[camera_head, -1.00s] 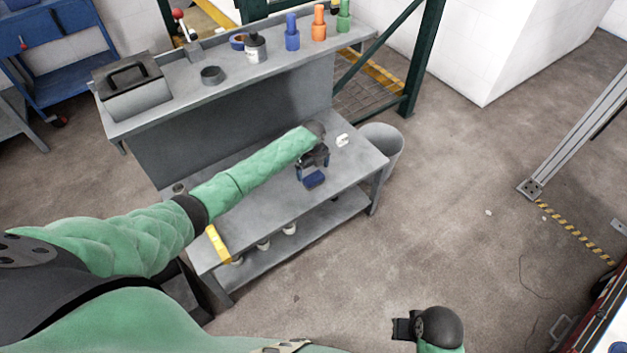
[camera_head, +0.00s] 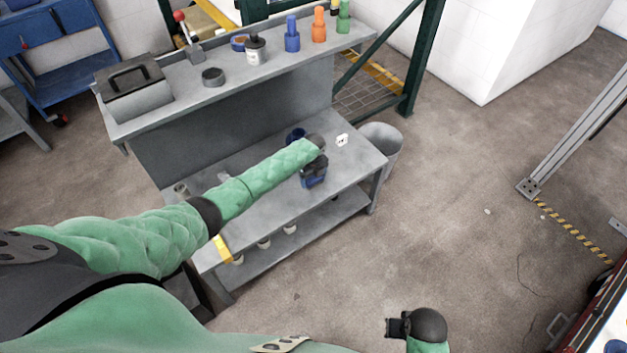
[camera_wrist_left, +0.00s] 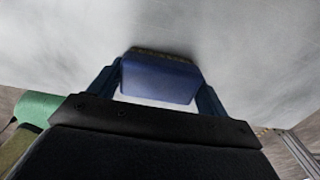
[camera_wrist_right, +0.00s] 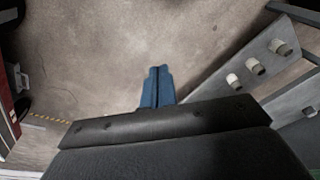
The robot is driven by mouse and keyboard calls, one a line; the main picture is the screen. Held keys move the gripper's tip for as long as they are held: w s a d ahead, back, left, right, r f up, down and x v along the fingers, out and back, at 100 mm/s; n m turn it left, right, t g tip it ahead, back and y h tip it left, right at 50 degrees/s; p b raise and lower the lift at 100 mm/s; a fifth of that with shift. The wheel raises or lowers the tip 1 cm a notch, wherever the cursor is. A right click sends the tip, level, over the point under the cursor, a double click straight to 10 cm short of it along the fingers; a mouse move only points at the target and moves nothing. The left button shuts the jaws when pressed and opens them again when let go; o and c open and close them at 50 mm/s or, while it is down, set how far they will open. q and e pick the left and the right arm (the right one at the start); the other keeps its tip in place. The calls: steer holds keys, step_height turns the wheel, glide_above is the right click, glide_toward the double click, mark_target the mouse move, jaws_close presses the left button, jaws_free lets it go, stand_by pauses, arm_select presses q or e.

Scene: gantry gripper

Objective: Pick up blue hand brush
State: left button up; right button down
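The blue hand brush (camera_head: 314,184) is on the grey workbench's lower top, near its right end, mostly covered by my left gripper (camera_head: 313,173). In the left wrist view the brush (camera_wrist_left: 158,80) shows a blue body with a dark bristle edge, over the grey surface. My left gripper (camera_wrist_left: 160,88) is open, with one blue finger on each side of the brush and very close to its ends; I cannot tell whether they touch. My right gripper (camera_head: 390,327) is far from the bench, low in the head view. Its blue fingers (camera_wrist_right: 157,88) are together and empty.
A small white item (camera_head: 342,140) and a dark blue round item (camera_head: 295,134) lie near the left gripper. The raised shelf (camera_head: 225,90) behind holds a toolbox (camera_head: 132,84) and several bottles. A grey bin (camera_head: 382,145) stands right of the bench. The floor to the right is open.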

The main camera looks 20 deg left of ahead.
mark_target(315, 178)
arm_select(q)
steer(key=c, duration=0.4)
steer(key=shift+c, duration=0.2)
steer(key=shift+r, duration=0.1)
steer(key=shift+r, duration=0.25)
steer(key=r, duration=0.2)
steer(key=r+b, duration=0.1)
steer(key=shift+s+d+r, duration=0.3)
steer(key=shift+d+r, duration=0.05)
steer(key=shift+d, duration=0.05)
steer(key=s+d+r+b, duration=0.2)
steer(key=s+d+r, duration=0.4)
steer(key=s+d, duration=0.1)
steer(key=shift+d+r, duration=0.3)
steer(key=shift+d, duration=0.3)
arm_select(e)
step_height(315, 178, up, 11)
steer(key=s, duration=0.2)
steer(key=shift+s, duration=0.15)
